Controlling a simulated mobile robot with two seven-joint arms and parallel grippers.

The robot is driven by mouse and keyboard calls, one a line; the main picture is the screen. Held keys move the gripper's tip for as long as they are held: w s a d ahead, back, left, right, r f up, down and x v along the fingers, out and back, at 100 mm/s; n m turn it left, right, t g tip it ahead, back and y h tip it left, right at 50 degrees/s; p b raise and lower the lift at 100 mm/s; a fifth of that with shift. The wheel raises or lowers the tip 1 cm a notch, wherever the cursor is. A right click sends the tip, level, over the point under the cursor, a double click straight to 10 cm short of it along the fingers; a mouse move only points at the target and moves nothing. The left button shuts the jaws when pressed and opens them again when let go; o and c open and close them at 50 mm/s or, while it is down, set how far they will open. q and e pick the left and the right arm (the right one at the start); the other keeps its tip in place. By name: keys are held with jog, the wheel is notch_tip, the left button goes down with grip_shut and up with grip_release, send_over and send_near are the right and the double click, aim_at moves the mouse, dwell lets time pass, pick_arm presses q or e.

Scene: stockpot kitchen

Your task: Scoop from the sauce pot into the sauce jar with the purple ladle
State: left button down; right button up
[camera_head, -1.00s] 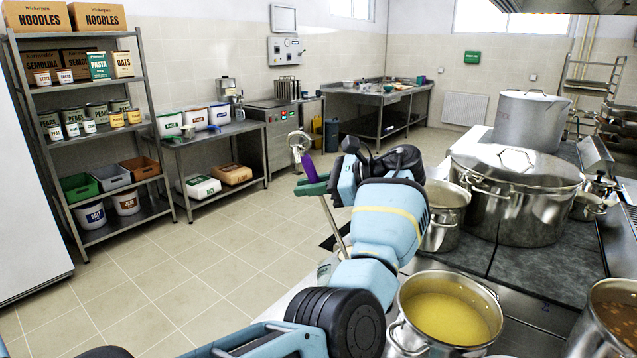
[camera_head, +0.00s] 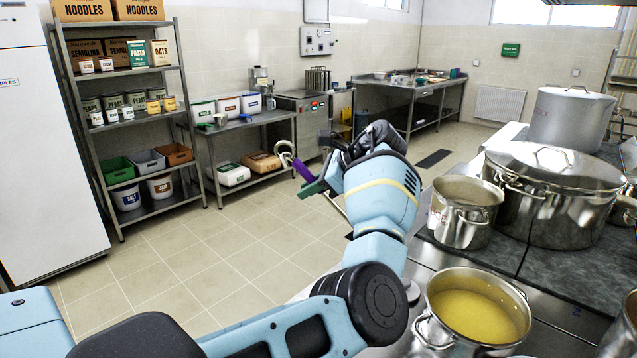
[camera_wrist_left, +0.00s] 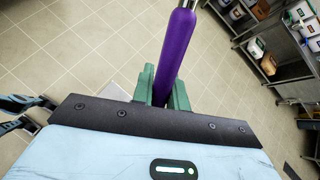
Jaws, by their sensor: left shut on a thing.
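In the left wrist view, the green fingers of my left gripper (camera_wrist_left: 163,92) are shut on the purple ladle's handle (camera_wrist_left: 178,45). A steel pot of yellow liquid (camera_head: 478,308) stands at the lower right, below and right of the gripper. I cannot tell whether it is the sauce pot. I cannot make out the sauce jar. My right gripper is not in view.
A smaller steel pot (camera_head: 465,212), a large lidded pot (camera_head: 555,205) and a tall stockpot (camera_head: 570,120) stand on the cooking line at right. A shelf rack (camera_head: 130,135) and side table (camera_head: 240,128) stand at left. The tiled floor between is clear.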

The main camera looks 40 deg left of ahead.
pick_arm(q)
jog(key=shift+s+a+f+t+h, duration=1.25)
jog(key=shift+a+f+h, duration=2.8)
jog(key=shift+f, duration=2.05)
notch_tip(320, 180, down, 15)
jog(key=a+t+h+b, duration=0.1)
jog(key=t+h, duration=0.1)
jog(key=h, duration=0.4)
jog(key=shift+s, duration=0.15)
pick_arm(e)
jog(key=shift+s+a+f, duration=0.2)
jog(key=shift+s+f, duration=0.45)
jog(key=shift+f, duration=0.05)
pick_arm(q)
jog(key=shift+a, duration=0.1)
